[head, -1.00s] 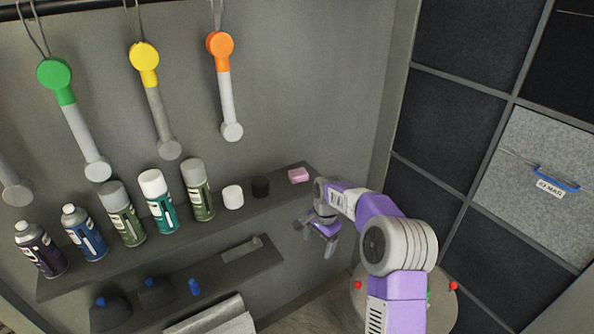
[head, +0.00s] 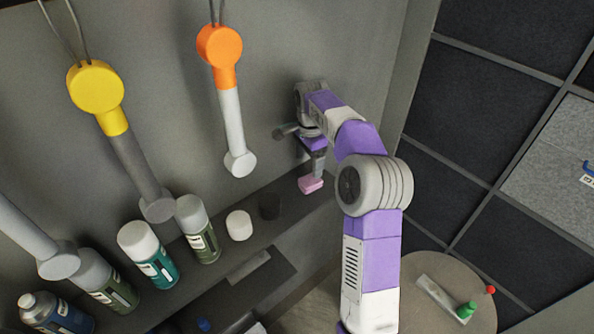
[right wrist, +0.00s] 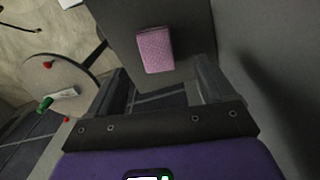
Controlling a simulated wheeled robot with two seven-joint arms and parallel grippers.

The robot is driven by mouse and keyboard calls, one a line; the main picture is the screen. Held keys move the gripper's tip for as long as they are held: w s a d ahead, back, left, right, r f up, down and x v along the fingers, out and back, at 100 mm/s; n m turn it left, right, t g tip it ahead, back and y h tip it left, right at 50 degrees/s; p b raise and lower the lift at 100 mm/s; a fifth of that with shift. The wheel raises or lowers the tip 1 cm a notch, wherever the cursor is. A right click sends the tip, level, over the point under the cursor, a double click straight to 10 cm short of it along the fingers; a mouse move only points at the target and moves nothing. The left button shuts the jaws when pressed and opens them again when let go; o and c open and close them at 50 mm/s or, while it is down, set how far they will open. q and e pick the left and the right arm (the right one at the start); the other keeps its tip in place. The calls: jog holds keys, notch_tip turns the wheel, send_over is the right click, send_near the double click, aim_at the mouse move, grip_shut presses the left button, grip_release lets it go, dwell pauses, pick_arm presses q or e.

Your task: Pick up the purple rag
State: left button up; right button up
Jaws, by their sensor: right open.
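The rag (head: 310,184) looks pink to light purple and is a small block-shaped piece. It lies at the right end of the upper wall shelf. In the right wrist view the rag (right wrist: 155,50) shows whole, ahead of and between the two fingers. My right gripper (head: 303,150) is just above the rag in the head view. It is open and empty, and its fingers (right wrist: 160,90) show apart on both sides in the wrist view, with the rag beyond them. My left gripper is not in view.
On the same shelf (head: 275,233), a black cup (head: 270,206), a white cup (head: 239,225) and several spray cans stand left of the rag. Tools hang on the wall above, one with an orange head (head: 219,45). A round table (head: 430,275) stands below right.

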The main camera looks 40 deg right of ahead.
aim_at(310, 180)
jog(key=shift+s+f, duration=0.3)
jog(key=shift+f, duration=0.1)
jog(key=f, duration=0.3)
jog(key=f+b, duration=0.1)
jog(key=f, duration=0.2)
jog(key=shift+s+d+f, duration=0.1)
jog(key=shift+d+f, duration=0.05)
jog(key=shift+d, duration=0.05)
jog(key=c, duration=1.1)
jog(key=shift+r+p, duration=0.95)
jog(key=shift+r, duration=4.1)
